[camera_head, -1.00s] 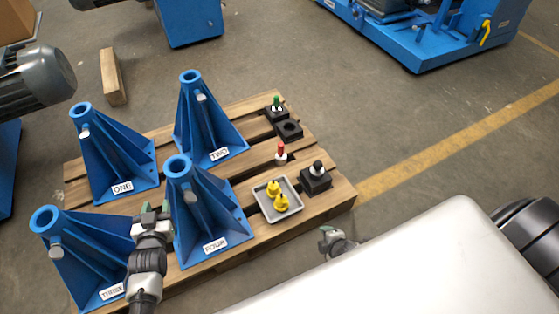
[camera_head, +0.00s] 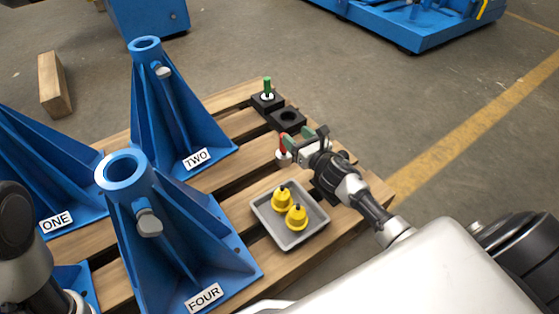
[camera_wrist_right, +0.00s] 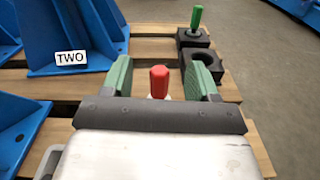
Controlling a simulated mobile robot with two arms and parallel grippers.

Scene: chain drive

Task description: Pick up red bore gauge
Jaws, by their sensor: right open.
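The red bore gauge (camera_head: 283,142) stands upright on the pallet, with a red handle over a white lower part. In the right wrist view its red handle (camera_wrist_right: 159,82) shows between the two green fingertips, and its lower part is mostly hidden behind my gripper. My right gripper (camera_head: 304,145) is open, with its fingertips close beside the gauge. I cannot tell whether they touch it. My left gripper is out of view; only part of that arm shows at the lower left.
The green gauge (camera_head: 267,87) stands in a black block behind, next to an empty black holder (camera_head: 287,118). A grey tray (camera_head: 262,222) with two yellow pieces (camera_head: 297,217) lies in front. Blue stands TWO (camera_head: 165,120) and FOUR (camera_head: 180,240) rise to the left.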

